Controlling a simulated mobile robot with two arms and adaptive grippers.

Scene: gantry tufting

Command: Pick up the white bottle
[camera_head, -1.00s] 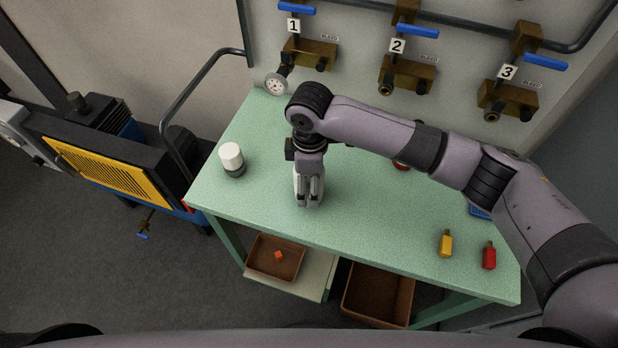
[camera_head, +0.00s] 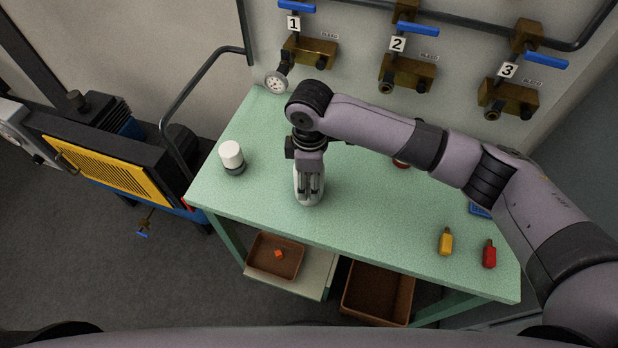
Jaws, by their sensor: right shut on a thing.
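My right gripper (camera_head: 310,188) points down over the middle-left of the green table and is shut on a white bottle (camera_head: 309,201). The fingers and wrist hide most of the bottle; its pale lower part shows around and below the fingertips. It appears upright, and I cannot tell whether its base touches the table. My left gripper is not in view.
A white-topped container with a dark grey base (camera_head: 231,157) stands left of the gripper. A yellow bottle (camera_head: 445,242) and a red bottle (camera_head: 489,254) stand at the right. Numbered valves (camera_head: 408,72) line the wall behind. Brown bins (camera_head: 275,258) sit below the table (camera_head: 380,222).

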